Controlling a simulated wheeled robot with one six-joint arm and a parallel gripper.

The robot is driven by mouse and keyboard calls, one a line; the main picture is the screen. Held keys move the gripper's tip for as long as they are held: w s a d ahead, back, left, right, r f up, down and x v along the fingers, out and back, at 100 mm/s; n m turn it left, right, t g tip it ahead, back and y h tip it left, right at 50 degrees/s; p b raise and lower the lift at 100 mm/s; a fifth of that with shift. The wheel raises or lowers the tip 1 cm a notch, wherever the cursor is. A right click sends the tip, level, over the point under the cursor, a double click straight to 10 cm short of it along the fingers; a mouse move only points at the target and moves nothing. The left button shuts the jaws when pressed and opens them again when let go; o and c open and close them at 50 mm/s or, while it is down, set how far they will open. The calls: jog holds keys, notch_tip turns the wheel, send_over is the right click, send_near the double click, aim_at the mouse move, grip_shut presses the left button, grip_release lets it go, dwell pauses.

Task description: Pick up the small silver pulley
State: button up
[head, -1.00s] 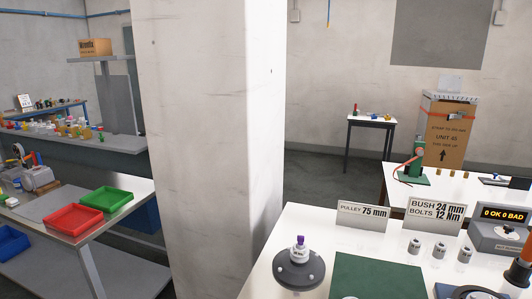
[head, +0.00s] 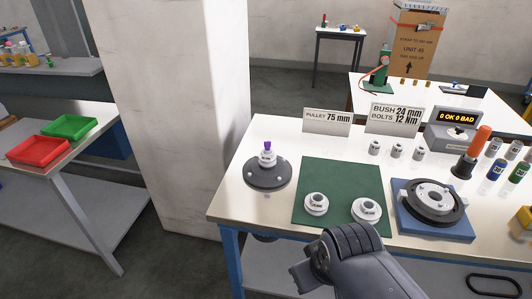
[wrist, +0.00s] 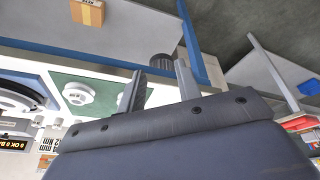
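Two silver pulleys stand on the green mat (head: 340,182) in the head view. The left pulley (head: 316,204) looks slightly smaller than the right pulley (head: 366,210). Another silver hub with a purple top (head: 267,157) stands on a dark grey disc (head: 268,175) to the left. My gripper (wrist: 160,68) is open and empty in the wrist view, its fingers spread. The right pulley also shows in the wrist view (wrist: 78,93); the other is partly hidden behind a finger. In the head view my dark wrist is in front of the mat's near edge; my fingertips are not clear there.
A blue fixture (head: 434,222) with a black ring lies right of the mat. Small metal bushes (head: 397,151), a screwdriver (head: 472,153) and a counter display (head: 456,125) stand behind. A pillar (head: 175,110) rises left of the table (head: 232,205). Red and green trays lie farther left.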

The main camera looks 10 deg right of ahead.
aim_at(270, 151)
dwell(0.4)
